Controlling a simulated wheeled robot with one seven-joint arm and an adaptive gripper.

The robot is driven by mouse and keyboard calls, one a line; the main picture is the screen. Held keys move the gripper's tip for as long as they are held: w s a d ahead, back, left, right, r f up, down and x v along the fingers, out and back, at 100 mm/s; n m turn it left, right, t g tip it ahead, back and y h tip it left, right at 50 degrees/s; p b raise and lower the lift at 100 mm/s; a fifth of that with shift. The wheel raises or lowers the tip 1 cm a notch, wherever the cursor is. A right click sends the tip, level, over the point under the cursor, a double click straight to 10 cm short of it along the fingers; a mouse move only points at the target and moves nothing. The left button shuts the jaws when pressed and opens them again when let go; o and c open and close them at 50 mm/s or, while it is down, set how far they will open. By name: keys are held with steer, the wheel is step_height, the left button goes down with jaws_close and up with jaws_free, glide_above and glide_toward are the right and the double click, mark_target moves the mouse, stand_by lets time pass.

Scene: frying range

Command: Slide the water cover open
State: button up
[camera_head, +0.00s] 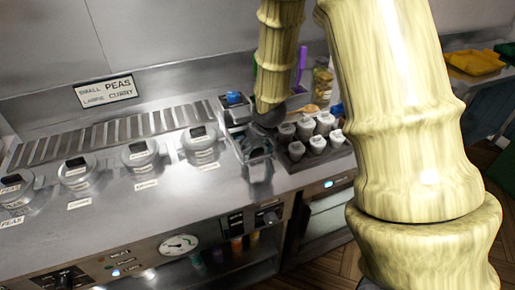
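I cannot pick out the water cover for certain; no label reading "water" is legible. A small square metal container (234,112) with a blue item in it stands at the back of the steel counter, just left of my arm. My gripper (257,168) is dark and small in the head view, pointing down over the counter between the lidded pots and a tray of white cups. Its fingers blend with dark fittings behind them, so I cannot tell how far apart they are or whether they touch anything. My arm hides part of the area behind it.
Several lidded round pots, such as this one (140,153), are set in the steel counter (110,215) at left. The dark tray (292,166) of white cups (317,145) stands right of my gripper. A purple-handled utensil (301,62) is behind. Yellow trays (474,64) are far right.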

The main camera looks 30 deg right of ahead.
steer(key=v, duration=1.2)
stand_by(0.5)
steer(key=shift+a, duration=0.1)
stand_by(0.4)
